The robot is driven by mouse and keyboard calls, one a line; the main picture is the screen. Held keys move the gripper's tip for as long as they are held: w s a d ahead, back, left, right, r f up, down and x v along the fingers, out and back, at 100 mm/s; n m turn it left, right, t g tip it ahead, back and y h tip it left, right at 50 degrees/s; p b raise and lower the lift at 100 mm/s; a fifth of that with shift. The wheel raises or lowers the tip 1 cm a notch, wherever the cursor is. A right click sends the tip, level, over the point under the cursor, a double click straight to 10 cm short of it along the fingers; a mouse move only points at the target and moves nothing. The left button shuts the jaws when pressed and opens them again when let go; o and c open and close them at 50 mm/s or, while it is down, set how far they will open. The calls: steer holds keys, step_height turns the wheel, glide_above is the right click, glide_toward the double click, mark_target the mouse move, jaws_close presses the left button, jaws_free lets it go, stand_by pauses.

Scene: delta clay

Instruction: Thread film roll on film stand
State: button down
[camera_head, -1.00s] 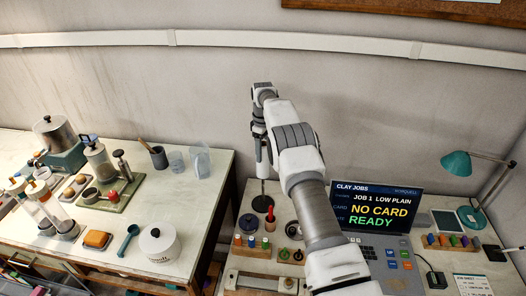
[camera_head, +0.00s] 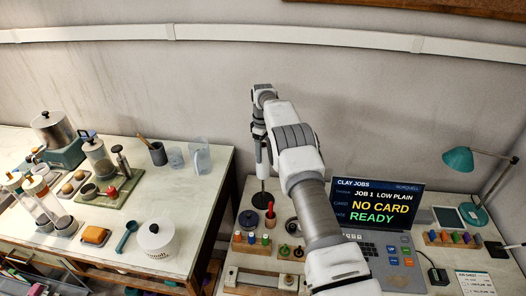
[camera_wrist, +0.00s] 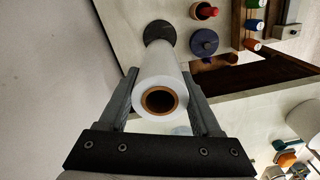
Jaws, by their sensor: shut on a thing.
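My gripper (camera_wrist: 160,78) is shut on the white film roll (camera_wrist: 158,68), one finger on each side. In the wrist view the roll's near end shows a brown core ring with a dark hole. The round dark base of the film stand (camera_wrist: 159,27) shows beyond the roll's far end. In the head view the roll (camera_head: 262,158) hangs upright below my gripper (camera_head: 259,138). A thin post runs down from under it to the stand's black base (camera_head: 262,200). I cannot tell whether the post is inside the core.
A dark disc (camera_head: 248,219) and a red-topped piece (camera_head: 270,216) stand close to the base. A rack of coloured spools (camera_head: 252,251) is in front. A screen (camera_head: 377,205) stands right of my arm. The left table (camera_head: 205,208) holds jars and a white pot (camera_head: 157,240).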

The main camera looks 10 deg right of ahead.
mark_target(263, 169)
steer(key=shift+f+b, duration=3.1)
steer(key=shift+f, duration=1.35)
jaws_free()
steer(key=shift+r+p, duration=1.45)
steer(key=shift+r, duration=2.05)
steer(key=shift+r, duration=0.1)
